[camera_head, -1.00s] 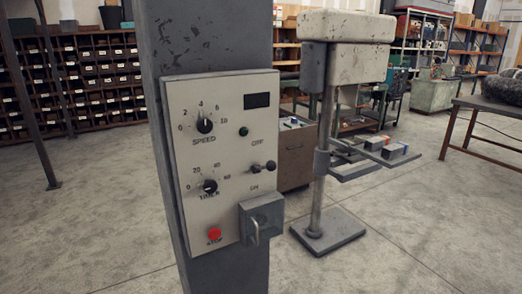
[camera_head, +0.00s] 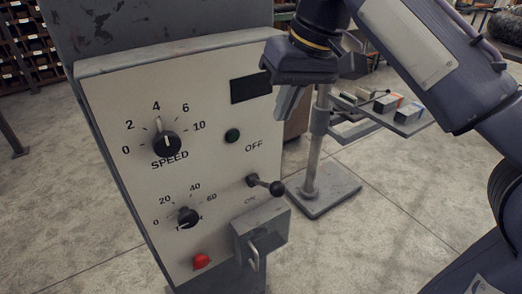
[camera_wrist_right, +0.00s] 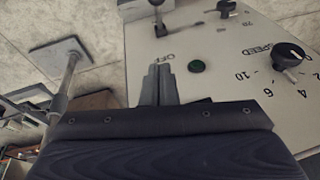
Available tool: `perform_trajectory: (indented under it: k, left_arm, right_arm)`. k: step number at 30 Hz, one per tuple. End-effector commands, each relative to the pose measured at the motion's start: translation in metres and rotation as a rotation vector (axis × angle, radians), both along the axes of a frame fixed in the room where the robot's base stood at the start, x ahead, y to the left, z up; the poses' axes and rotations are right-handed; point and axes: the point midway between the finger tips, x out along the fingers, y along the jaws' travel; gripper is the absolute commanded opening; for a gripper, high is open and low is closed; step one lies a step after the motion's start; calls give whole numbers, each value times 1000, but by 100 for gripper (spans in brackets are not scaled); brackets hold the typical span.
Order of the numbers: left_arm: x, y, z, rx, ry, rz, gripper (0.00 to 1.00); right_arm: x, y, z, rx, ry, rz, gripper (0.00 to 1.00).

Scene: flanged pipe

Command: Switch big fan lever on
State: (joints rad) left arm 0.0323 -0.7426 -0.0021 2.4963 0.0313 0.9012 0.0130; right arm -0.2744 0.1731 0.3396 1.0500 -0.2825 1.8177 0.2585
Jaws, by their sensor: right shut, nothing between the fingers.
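The lever (camera_head: 265,184) with a black ball end sticks out of the grey control panel (camera_head: 120,100), between the OFF and ON labels. It also shows at the top of the right wrist view (camera_wrist_right: 159,22). My right gripper (camera_head: 286,106) is shut and empty, fingers pointing down in front of the panel's upper right. Its fingers are above the lever and apart from it. In the right wrist view the shut fingers (camera_wrist_right: 158,84) are close to the OFF label. My left gripper is not in view.
The panel carries a speed knob (camera_head: 166,144), a lower timer knob (camera_head: 188,217), a green button (camera_head: 232,136), a dark display (camera_head: 250,88) and a red stop button (camera_head: 201,261). A grey box with a handle (camera_head: 260,238) juts out below the lever. A machine stand (camera_head: 322,192) is behind.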

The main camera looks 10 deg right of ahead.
Motion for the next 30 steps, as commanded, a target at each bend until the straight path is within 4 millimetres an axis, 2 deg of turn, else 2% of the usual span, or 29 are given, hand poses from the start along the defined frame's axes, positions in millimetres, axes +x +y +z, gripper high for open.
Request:
perform_trajectory:
  k: [9, 13, 17, 27, 30]
  left_arm:
    - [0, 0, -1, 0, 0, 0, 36]
    - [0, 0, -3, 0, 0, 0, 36]
    - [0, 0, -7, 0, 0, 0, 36]
    - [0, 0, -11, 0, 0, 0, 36]
    - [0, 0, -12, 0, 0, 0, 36]
  right_arm:
    - [0, 0, -1, 0, 0, 0, 0]
    - [2, 2, -10, -1, 2, 0, 0]
    - [5, 6, -31, -1, 4, 1, 0]
    - [20, 22, -99, -1, 4, 1, 0]
    - [10, 21, -111, -1, 0, 0, 0]
